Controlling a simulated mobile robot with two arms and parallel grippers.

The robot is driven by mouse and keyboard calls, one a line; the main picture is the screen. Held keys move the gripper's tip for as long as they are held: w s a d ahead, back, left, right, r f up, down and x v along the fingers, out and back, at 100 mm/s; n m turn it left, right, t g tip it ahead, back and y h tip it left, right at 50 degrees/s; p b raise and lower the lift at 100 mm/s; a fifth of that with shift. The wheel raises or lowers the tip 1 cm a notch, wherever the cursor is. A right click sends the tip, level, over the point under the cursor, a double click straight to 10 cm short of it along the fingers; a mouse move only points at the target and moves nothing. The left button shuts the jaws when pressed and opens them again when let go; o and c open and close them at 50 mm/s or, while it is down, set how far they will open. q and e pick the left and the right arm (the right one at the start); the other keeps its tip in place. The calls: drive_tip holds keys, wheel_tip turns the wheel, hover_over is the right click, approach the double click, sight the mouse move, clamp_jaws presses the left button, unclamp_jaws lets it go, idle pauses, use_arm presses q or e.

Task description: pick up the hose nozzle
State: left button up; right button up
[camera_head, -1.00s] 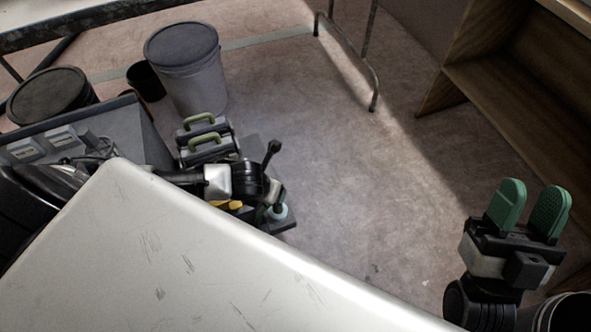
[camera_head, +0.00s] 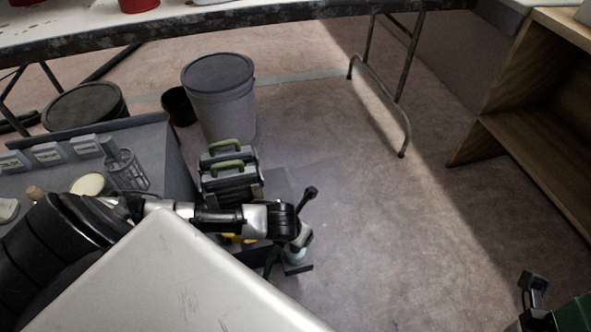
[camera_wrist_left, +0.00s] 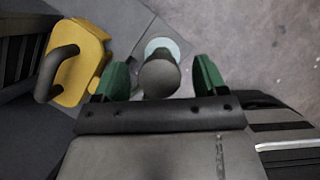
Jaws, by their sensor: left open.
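A grey round-topped piece (camera_wrist_left: 160,76) over a pale teal disc (camera_wrist_left: 158,48) stands between the green fingers of my left gripper (camera_wrist_left: 160,82) in the left wrist view. I take it for the hose nozzle, though its shape is not clear from above. The fingers are apart, with a gap on each side of it. In the head view the pale teal part (camera_head: 297,254) shows below my left wrist, on a dark surface; the rest is mostly hidden by the arm. My right gripper (camera_head: 572,314) is cut off at the bottom right corner.
A yellow piece with a dark handle (camera_wrist_left: 75,66) lies just left of the left fingers. Green-handled cases (camera_head: 229,176), a lidded grey bucket (camera_head: 219,92) and a grey bench with a wire cup (camera_head: 126,171) are close by. Floor (camera_head: 360,220) to the right is clear.

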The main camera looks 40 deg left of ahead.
use_arm(q)
drive_tip(key=shift+b+x, duration=0.35)
drive_tip(key=shift+x, duration=0.75)
drive_tip(key=c, duration=1.1)
drive_tip(key=shift+r, duration=0.1)
